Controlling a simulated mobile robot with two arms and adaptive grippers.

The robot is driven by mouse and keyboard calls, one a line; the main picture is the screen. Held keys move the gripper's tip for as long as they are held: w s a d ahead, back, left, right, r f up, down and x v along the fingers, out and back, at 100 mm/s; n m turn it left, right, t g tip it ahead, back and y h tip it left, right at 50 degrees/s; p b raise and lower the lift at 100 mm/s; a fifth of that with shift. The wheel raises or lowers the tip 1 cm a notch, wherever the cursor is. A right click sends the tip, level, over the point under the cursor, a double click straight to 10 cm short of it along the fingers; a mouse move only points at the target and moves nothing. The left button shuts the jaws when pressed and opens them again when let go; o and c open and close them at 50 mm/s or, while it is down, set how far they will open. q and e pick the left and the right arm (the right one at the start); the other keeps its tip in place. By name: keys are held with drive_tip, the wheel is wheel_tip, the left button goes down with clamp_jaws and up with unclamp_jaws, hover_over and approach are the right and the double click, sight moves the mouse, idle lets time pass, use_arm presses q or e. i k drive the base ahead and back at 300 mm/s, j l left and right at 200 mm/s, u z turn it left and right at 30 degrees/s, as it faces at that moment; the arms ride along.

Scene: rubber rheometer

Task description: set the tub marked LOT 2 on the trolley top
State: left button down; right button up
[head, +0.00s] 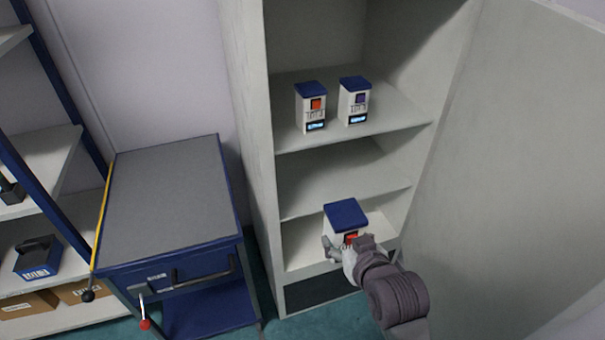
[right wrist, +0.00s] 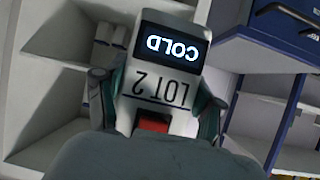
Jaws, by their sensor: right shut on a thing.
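The tub marked LOT 2 (head: 346,217) is white with a blue lid and a red square. It is upright at the lowest visible shelf of the tall cabinet. I cannot tell whether it touches the shelf. My right gripper (head: 347,252) is shut on it from the front. In the right wrist view the tub (right wrist: 160,90) sits between my fingers, its LOT 2 label and COLD display upside down. The trolley top (head: 170,190) is grey, flat and empty, left of the cabinet. My left gripper is not in view.
The cabinet door (head: 500,170) is open on the right. Shelving with a blue box (head: 38,257) stands left of the trolley.

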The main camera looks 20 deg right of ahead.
sight(168, 221)
drive_tip(key=i+j+z, duration=0.35)
drive_tip(key=j, duration=0.9)
drive_tip(key=j+z, duration=0.4)
drive_tip(key=j, duration=0.85)
drive_tip(key=j+z, duration=0.35)
drive_tip(key=j, duration=0.95)
